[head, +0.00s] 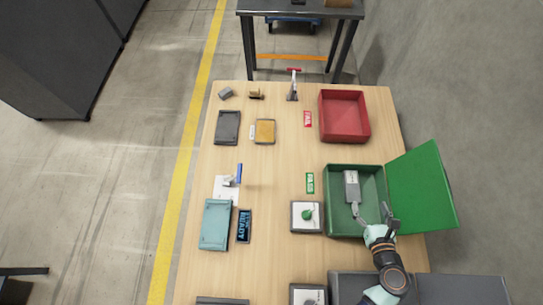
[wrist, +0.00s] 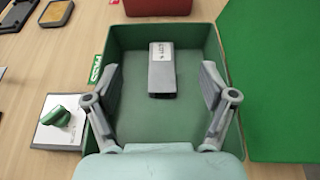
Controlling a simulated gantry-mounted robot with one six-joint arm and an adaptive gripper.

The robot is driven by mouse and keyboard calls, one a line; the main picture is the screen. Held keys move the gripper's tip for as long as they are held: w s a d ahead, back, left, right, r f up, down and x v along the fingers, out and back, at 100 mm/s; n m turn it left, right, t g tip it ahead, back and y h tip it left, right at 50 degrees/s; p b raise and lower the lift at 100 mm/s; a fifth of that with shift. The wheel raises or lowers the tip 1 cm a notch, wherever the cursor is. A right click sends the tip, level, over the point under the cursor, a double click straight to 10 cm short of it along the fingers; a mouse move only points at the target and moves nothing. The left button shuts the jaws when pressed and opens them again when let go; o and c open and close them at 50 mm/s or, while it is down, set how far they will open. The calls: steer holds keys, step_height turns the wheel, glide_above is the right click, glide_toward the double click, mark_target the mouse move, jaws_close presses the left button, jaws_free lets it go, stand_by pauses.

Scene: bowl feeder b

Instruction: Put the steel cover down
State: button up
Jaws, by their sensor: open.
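The steel cover (head: 351,186) is a small grey block with a white label. It lies inside the green bin (head: 330,225), apparently on its floor, and also shows in the wrist view (wrist: 162,77). My gripper (head: 375,215) is over the near part of the bin. In the wrist view my gripper (wrist: 160,82) has its fingers spread wide, one on each side of the cover with clear gaps, and nothing between them is gripped. The green bin also shows in the wrist view (wrist: 122,40), its lid (wrist: 270,80) open to the right.
A red bin (head: 345,95) stands behind the green one. A green PASS label (head: 310,183) and a plate with a green knob (head: 306,216) are left of the green bin. A teal box (head: 215,224) and a READY display (head: 244,226) sit further left. The table's middle is clear.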

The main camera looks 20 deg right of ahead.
steer(key=w+a+r+n+y, duration=0.2)
steer(key=w+a+r+n, duration=0.6)
steer(key=n, duration=0.4)
steer(key=w+a+r+n+y, duration=0.3)
steer(key=w+a+r+n, duration=0.4)
steer(key=a+n, duration=0.4)
steer(key=a+r+n, duration=1.2)
steer(key=a+n, duration=0.4)
steer(key=shift+s+n, duration=0.25)
steer(key=shift+n, duration=0.15)
steer(key=shift+a, duration=0.1)
step_height(320, 180, up, 38)
steer(key=p, duration=3.8)
